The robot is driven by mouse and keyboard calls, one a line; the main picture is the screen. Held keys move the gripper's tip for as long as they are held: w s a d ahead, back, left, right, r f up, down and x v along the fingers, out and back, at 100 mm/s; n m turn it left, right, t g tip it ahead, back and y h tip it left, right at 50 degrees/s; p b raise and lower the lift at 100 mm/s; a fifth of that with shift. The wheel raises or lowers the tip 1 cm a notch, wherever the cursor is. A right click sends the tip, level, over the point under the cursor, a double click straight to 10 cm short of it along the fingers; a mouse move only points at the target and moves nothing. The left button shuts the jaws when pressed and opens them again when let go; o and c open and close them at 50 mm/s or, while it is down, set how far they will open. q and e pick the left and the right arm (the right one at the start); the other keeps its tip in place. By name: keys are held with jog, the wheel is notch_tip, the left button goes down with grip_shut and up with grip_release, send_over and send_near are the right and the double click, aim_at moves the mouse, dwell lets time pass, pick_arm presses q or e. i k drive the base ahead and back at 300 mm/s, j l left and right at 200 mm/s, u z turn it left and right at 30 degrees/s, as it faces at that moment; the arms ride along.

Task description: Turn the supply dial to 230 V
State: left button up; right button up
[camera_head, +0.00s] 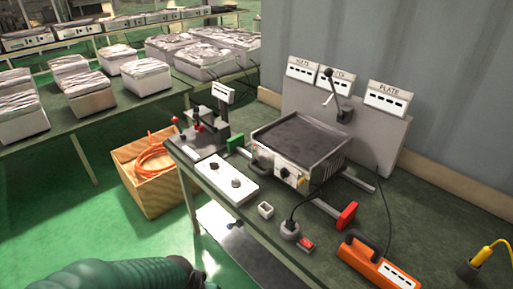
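A white panel (222,174) lies on the near left part of the green bench. It carries a dark knob (214,166) and a paler round knob (236,184). Which of them is the supply dial, and its setting, I cannot read. A grey box with a dark flat top plate (300,138) sits behind the panel to the right, with small controls, one yellow (301,181), on its front. Several white meters stand on the board behind; one is labelled PLATE (388,97), and its digits are unreadable. Neither gripper shows; a dark green ribbed arm part of mine lies at the bottom left.
A black cable runs to a round grey socket (289,230) beside a red switch (306,245). An orange tool (376,263) and a yellow-handled tool (489,253) lie at the right.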

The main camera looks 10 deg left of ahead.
aim_at(214, 165)
jog(key=i+j+z, duration=0.1)
jog(key=j, duration=0.35)
jog(key=i+j, duration=0.3)
jog(key=j, duration=0.15)
jog(key=i+j+z, duration=0.15)
jog(key=j, duration=0.25)
jog(key=i+j+z, duration=0.1)
jog(key=j, duration=0.35)
jog(key=i+j, duration=0.2)
jog(key=j, duration=0.3)
jog(key=i+j+z, duration=0.15)
jog(key=j, duration=0.3)
jog(key=i+j+z, duration=0.1)
jog(key=j, duration=0.4)
jog(key=i+j, duration=0.1)
jog(key=j, duration=0.4)
jog(key=i+z, duration=0.05)
